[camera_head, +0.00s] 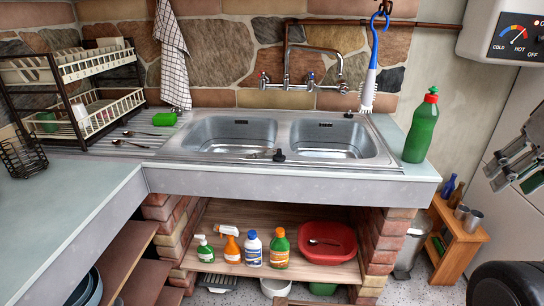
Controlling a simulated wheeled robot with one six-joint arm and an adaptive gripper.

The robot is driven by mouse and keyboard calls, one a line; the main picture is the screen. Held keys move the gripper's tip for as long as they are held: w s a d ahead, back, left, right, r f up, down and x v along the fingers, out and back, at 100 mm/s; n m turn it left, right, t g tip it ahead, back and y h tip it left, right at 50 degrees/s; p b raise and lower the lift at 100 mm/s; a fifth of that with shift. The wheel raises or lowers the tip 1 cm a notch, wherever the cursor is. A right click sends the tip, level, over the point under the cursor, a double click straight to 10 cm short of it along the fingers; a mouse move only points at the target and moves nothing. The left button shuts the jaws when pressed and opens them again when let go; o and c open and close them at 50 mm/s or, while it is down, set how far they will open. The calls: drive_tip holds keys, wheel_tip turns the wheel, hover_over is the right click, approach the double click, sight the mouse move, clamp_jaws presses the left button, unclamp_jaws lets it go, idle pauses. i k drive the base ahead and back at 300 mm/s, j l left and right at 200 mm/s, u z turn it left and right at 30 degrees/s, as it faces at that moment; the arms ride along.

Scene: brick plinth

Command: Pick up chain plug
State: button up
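A small black chain plug (279,155) sits on the front rim of the steel double sink (165,152), near the divider between the two basins. A thin line, probably its chain, runs left from it along the rim. Another small dark piece (348,115) is at the back rim on the right; I cannot tell if it is also a plug. My gripper (503,178) is at the right edge, partly cut off, well to the right of the sink. Its grey fingers look apart, with nothing visible between them.
A green bottle (421,127) stands right of the sink. A brush (369,85) hangs above the back rim near the tap (313,52). A dish rack (90,65) and green sponge (164,119) are left. Below are bottles and a red basin (325,242). The front counter strip is clear.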

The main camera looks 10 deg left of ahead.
sight(279, 158)
drive_tip(key=i+j, duration=0.15)
drive_tip(key=j, duration=0.2)
drive_tip(key=i+j, duration=0.15)
drive_tip(key=j, duration=0.15)
drive_tip(key=i+j, duration=0.15)
drive_tip(key=j, duration=0.2)
drive_tip(key=i+j, duration=0.15)
drive_tip(key=j, duration=0.2)
